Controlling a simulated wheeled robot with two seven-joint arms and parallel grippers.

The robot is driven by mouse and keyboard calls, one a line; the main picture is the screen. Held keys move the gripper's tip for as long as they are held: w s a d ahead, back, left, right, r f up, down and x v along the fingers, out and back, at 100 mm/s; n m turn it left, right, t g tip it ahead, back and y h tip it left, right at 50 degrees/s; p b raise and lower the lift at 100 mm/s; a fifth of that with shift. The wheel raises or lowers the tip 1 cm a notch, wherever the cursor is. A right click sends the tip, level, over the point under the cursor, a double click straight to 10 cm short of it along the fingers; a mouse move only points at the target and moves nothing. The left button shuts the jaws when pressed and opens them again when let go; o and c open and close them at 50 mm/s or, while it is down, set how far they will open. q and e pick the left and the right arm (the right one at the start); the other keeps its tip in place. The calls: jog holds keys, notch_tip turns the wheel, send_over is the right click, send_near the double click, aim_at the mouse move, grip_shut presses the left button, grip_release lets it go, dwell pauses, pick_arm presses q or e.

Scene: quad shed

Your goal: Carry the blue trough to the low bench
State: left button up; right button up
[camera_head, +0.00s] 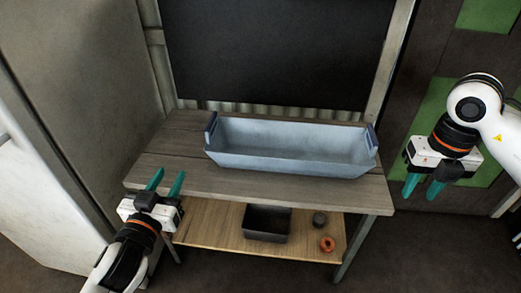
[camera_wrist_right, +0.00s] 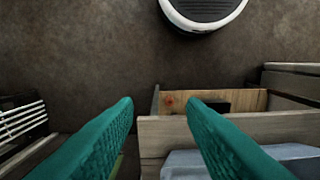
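The blue trough (camera_head: 290,163) is a long, pale blue open container with a darker blue handle at each end. It sits upright on the wooden top of a workbench (camera_head: 160,165) and looks empty. Part of the trough (camera_wrist_right: 190,165) shows at the bottom of the right wrist view. My left gripper (camera_head: 166,182) is open and empty at the bench's front left edge, apart from the trough. My right gripper (camera_head: 424,187) is open and empty, right of the bench and apart from the trough's right handle. The right fingers (camera_wrist_right: 160,120) show wide apart. I cannot identify a low bench.
A dark board (camera_head: 280,55) stands behind the bench. A pale cabinet (camera_head: 40,225) is at left.

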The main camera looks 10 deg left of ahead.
jog(key=shift+w+r, duration=0.1)
jog(key=shift+r, duration=2.45)
